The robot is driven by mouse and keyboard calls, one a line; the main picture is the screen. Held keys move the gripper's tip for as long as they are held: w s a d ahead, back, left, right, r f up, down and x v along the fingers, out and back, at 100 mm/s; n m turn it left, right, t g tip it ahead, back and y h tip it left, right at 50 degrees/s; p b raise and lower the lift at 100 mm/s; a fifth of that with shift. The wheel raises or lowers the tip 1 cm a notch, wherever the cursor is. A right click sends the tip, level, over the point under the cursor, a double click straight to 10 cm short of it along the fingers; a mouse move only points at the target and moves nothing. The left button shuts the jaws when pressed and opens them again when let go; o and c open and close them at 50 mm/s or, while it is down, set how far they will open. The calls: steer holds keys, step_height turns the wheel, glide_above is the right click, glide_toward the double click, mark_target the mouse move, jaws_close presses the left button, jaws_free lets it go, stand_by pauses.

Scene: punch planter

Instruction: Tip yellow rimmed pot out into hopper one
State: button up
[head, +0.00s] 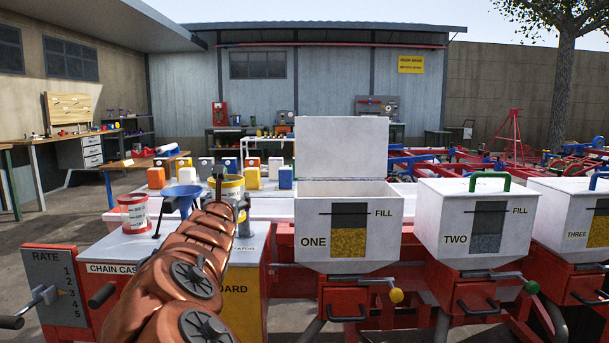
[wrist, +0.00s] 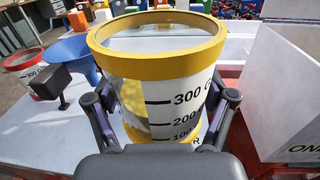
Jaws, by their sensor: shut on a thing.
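The yellow rimmed pot (wrist: 165,100) stands upright between the fingers of my gripper (wrist: 160,115) in the wrist view. My gripper is shut on its sides. The pot is clear-walled with a white graduated label, and yellowish material shows low inside. In the head view the pot (head: 231,188) is partly hidden behind my arm, left of hopper one. I cannot tell whether it touches the surface below. Hopper one (head: 345,240) is a white box marked ONE with its lid (head: 342,147) raised open. Its window shows yellow grain partway up. Its edge also shows at right in the wrist view (wrist: 290,85).
A red rimmed pot (head: 133,213) and a blue funnel (head: 183,197) stand left of the yellow rimmed pot. Hopper two (head: 473,222) and hopper three (head: 570,220) are closed, at right. Several coloured bottles stand behind.

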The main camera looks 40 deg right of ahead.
mark_target(241, 189)
steer(key=d, duration=0.1)
steer(key=d+r+b, duration=0.1)
steer(key=d+r, duration=0.1)
steer(key=shift+s+d+b, duration=0.25)
steer(key=shift+s+b, duration=0.05)
steer(key=s+d+r+b, duration=0.3)
steer(key=s+d, duration=0.1)
steer(key=d, duration=0.3)
steer(key=s+d+r+n+y+b, duration=0.1)
steer(key=s+d+r+b, duration=0.2)
steer(key=d, duration=0.4)
steer(key=shift+s+t+b, duration=0.4)
steer(key=shift+s+b, duration=0.15)
steer(key=shift+b, duration=0.2)
